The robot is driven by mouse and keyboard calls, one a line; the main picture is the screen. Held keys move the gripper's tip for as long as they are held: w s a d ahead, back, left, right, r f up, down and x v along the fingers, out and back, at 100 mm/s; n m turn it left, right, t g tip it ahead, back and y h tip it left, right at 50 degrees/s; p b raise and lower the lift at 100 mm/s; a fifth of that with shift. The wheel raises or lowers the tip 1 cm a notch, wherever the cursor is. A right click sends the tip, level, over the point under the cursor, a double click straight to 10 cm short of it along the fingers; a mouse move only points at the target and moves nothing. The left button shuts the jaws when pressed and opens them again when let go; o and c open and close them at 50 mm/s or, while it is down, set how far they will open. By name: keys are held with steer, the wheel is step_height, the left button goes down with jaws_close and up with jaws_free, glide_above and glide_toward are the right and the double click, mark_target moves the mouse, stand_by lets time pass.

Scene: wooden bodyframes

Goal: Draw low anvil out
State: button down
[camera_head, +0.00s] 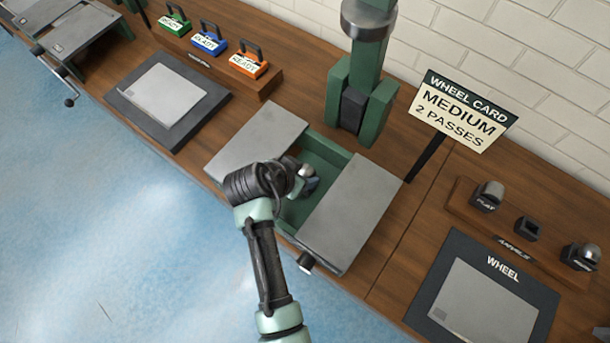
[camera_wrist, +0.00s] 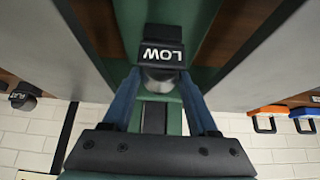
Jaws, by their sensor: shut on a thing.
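The low anvil (camera_wrist: 162,55) is a dark block with a white LOW label, upside down in the wrist view, and a metal top. My gripper (camera_wrist: 160,80) is shut on it, with a blue finger on either side of the metal part. In the head view my gripper (camera_head: 308,178) is over the green frame (camera_head: 325,150) between two grey plates, below the green column (camera_head: 358,90). My wrist hides most of the anvil there. I cannot tell whether the anvil still touches its seat.
Grey plates flank the gap at left (camera_head: 258,138) and right (camera_head: 352,215). At right, an anvil rack (camera_head: 515,243) holds a flat anvil (camera_head: 487,196) and another anvil (camera_head: 580,256), with a dark block between. A wheel card (camera_head: 462,110) reads MEDIUM, 2 PASSES. A wheel pad (camera_head: 440,290) lies front right.

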mark_target(308, 166)
steer(key=shift+w+r, duration=0.1)
steer(key=shift+r, duration=0.2)
steer(key=shift+r+p, duration=1.45)
steer(key=shift+p, duration=0.05)
